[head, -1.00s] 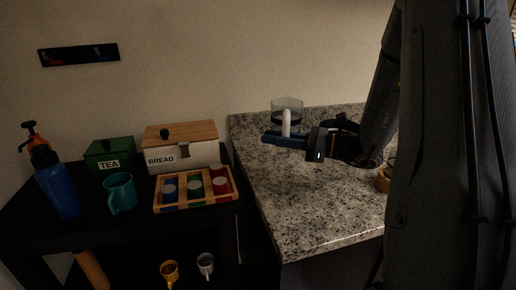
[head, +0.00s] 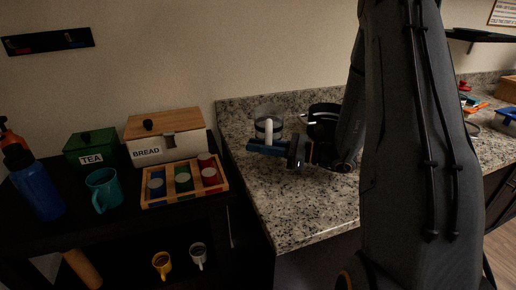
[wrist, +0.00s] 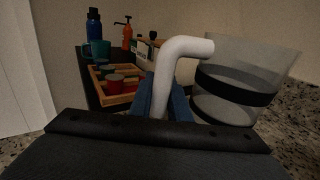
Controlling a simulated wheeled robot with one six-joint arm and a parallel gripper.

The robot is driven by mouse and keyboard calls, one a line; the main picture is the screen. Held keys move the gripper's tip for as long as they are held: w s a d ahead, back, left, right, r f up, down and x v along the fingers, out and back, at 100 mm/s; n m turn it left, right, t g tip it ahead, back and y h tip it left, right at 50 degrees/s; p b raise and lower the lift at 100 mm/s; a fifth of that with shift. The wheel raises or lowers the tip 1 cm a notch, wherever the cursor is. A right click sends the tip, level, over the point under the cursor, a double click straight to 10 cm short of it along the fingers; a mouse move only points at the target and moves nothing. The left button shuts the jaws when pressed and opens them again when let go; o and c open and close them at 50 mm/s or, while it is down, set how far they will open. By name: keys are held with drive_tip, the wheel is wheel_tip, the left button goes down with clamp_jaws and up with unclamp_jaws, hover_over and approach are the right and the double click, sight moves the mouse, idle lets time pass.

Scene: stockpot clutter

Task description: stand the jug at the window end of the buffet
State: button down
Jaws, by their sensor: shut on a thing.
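The jug (head: 266,115) is clear with a dark band and a white handle. It is upright at the left end of the granite counter in the head view; I cannot tell whether its base touches the stone. My gripper (head: 266,147) is shut on the handle. In the wrist view the white handle (wrist: 182,52) rises between the blue fingers (wrist: 164,102), and the jug's clear body (wrist: 245,75) is to the right. No window shows.
A dark shelf unit (head: 110,222) at left bears a blue bottle (head: 38,185), teal mug (head: 103,190), green tea box (head: 90,148), bread box (head: 165,138) and wooden tray (head: 186,200). A black vessel (head: 322,120) stands behind my arm. The granite counter's front (head: 300,215) is clear.

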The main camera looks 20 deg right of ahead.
drive_tip(key=shift+f, duration=0.65)
drive_tip(key=shift+f, duration=0.15)
drive_tip(key=c, duration=1.7)
unclamp_jaws()
drive_tip(key=shift+o, duration=0.2)
drive_tip(key=shift+r, duration=0.2)
drive_tip(key=b+v, duration=0.2)
drive_tip(key=v, duration=0.5)
drive_tip(key=shift+s+d+f, duration=0.1)
drive_tip(key=shift+s+d, duration=0.1)
drive_tip(key=shift+d, duration=0.05)
